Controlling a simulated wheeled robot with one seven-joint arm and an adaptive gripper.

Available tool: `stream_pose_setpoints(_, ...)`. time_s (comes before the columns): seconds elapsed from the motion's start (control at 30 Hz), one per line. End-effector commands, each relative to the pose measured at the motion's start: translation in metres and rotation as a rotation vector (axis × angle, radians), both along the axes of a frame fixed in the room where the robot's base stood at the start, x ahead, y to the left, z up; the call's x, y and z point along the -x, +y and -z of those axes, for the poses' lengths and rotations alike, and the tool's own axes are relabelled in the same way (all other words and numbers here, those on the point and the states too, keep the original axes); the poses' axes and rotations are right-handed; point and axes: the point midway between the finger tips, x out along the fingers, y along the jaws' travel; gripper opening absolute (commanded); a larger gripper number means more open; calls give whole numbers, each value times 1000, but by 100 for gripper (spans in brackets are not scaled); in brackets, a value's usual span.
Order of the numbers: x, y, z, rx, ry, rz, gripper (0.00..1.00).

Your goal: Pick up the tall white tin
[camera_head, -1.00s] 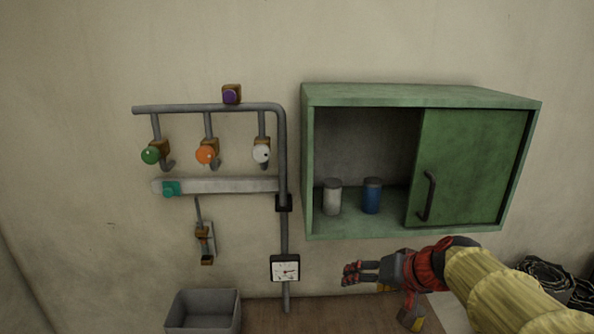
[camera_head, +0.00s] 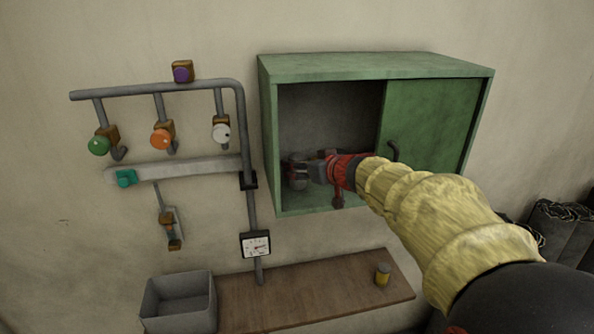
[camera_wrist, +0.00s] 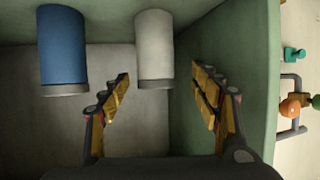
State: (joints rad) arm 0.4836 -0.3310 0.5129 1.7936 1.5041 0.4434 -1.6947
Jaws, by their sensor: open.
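The tall white tin (camera_wrist: 154,45) stands in the open left part of the green cabinet. In the wrist view, which looks upside down, its grey lid end lies between my open fingers, with a gap to each side; I cannot tell how deep it sits between them. My gripper (camera_wrist: 161,76) is open and holds nothing. In the head view my gripper (camera_head: 304,168) is inside the cabinet opening and largely hides the tin. A blue tin (camera_wrist: 62,45) stands beside the white one, outside my fingers; my arm hides it in the head view.
The green cabinet (camera_head: 370,66) has a sliding door (camera_head: 440,115) covering its right side. Its side wall (camera_wrist: 225,60) is close to one finger. Below are a wooden bench (camera_head: 310,290), a small yellow tin (camera_head: 382,274) and a grey bin (camera_head: 180,310). Pipes with coloured knobs are at left.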

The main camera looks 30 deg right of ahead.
Motion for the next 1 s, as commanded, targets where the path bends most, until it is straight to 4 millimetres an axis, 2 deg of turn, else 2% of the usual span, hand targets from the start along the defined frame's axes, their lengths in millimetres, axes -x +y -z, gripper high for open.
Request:
stream_pose_setpoints(0.3,-36,-6,19,-2,2,-1,63)
stream_pose_setpoints(0.63,-42,-6,22,0,1,0,63)
stream_pose_setpoints(1.0,-42,-6,22,0,1,0,42)
